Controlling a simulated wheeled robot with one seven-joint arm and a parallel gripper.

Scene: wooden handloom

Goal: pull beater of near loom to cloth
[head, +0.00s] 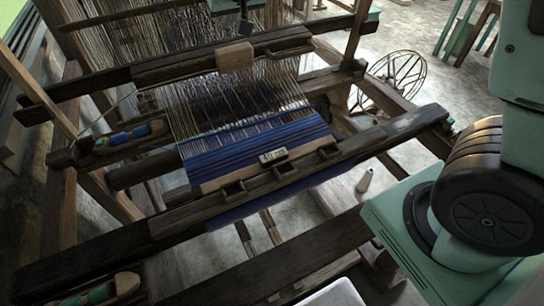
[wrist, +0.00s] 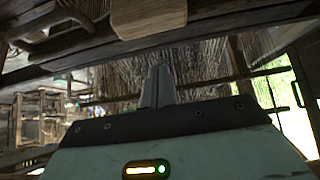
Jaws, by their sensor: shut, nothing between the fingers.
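The near loom's beater (head: 180,66) is a dark wooden bar across the warp threads, with a pale wooden block (head: 235,57) at its middle. The blue cloth (head: 255,146) lies nearer, with a stretch of bare warp between it and the beater. My gripper (head: 245,28) appears at the top of the head view, just beyond the pale block, partly cut off by the frame edge. In the wrist view my gripper (wrist: 159,72) is shut and empty, fingers together. The pale block (wrist: 150,18) shows above the fingertips there, apart from them in the picture; contact cannot be told.
A shuttle with a blue bobbin (head: 122,136) rests at the left, and one with a green bobbin (head: 98,291) at lower left. Dark loom beams (head: 350,150) surround the cloth. A white cone (head: 365,181) stands on the floor. A round winder (head: 400,72) stands at upper right.

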